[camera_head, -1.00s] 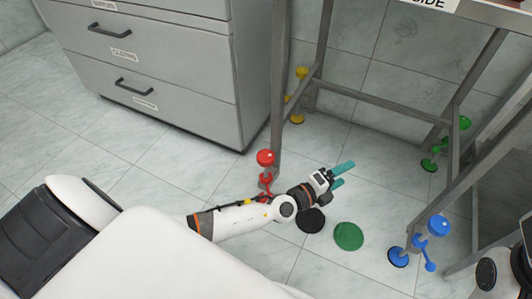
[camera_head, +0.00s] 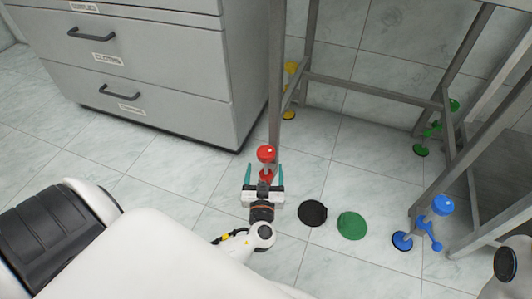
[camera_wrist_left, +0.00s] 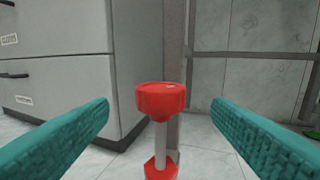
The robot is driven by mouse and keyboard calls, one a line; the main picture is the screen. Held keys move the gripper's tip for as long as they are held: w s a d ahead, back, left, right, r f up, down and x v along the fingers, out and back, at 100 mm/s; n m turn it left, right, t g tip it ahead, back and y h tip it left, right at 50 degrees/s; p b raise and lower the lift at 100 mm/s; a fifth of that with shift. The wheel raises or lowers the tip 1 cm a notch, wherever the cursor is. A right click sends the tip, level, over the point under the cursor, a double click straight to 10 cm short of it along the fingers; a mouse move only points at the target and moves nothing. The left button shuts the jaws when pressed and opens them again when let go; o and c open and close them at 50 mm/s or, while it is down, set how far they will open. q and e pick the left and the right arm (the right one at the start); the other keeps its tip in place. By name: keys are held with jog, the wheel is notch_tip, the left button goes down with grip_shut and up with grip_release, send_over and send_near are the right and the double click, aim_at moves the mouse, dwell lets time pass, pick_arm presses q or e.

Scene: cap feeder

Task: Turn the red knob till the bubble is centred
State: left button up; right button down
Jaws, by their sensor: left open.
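The red knob (camera_head: 266,153) tops a foot at the near left leg of the grey metal stand. In the left wrist view the red knob (camera_wrist_left: 161,99) sits on a pale stem above a red lower part. My left gripper (camera_head: 265,171) is open, with its teal fingers on either side of the knob's foot. In the left wrist view my left gripper (camera_wrist_left: 160,112) shows both fingers apart, with the knob between and beyond them, not touching. No bubble is in view. My right gripper is not in view.
A grey drawer cabinet (camera_head: 155,75) stands left of the stand leg (camera_head: 276,90). Blue (camera_head: 443,205), green (camera_head: 421,149) and yellow (camera_head: 290,68) feet are at the other legs. Black (camera_head: 312,213) and green (camera_head: 352,225) discs lie on the floor to the right of my gripper.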

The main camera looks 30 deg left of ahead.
aim_at(266, 146)
pick_arm(q)
jog(key=b+x, duration=0.1)
jog(key=x, duration=0.6)
jog(key=shift+w+a, duration=0.15)
jog(key=shift+w, duration=0.1)
jog(key=shift+c, duration=0.5)
jog(key=c, duration=0.8)
